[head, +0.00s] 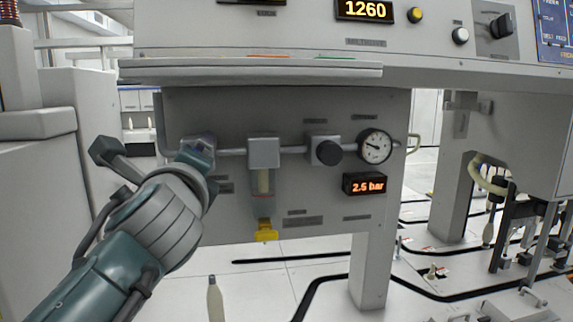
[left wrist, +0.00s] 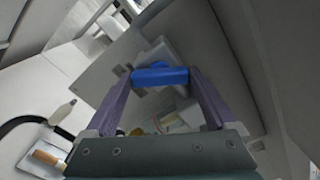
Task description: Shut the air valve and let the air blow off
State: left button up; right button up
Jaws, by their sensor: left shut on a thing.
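The air panel (head: 225,110) hangs below the machine's shelf. My left gripper (head: 201,149) is at the left end of its pipe, where it hides most of the air valve. In the left wrist view the valve's blue handle (left wrist: 160,75) lies crosswise between the two fingers, and my left gripper (left wrist: 161,80) is shut on it. To the right are a filter unit (head: 263,152) with a yellow drain piece (head: 266,231), a black regulator knob (head: 328,152) and a round gauge (head: 375,146). The pressure display (head: 365,185) reads 2.5 bar. My right gripper is not in view.
The shelf (head: 250,73) juts out above the panel. A grey cabinet (head: 35,170) stands at the left, close to my left arm. A support post (head: 372,265) stands below the panel. A pale tapered object (head: 215,300) is low in the foreground.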

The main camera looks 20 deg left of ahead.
pick_arm(q)
jog(key=n+b, duration=0.1)
jog(key=n, duration=0.5)
jog(key=shift+f+b, duration=0.1)
jog(key=shift+b, duration=0.2)
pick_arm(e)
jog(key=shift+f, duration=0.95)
pick_arm(q)
jog(key=shift+n, duration=0.4)
jog(key=o, duration=1.1)
jog(key=shift+a, duration=0.1)
jog(key=shift+c, duration=0.2)
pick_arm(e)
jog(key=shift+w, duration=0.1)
pick_arm(q)
jog(key=shift+r, duration=0.2)
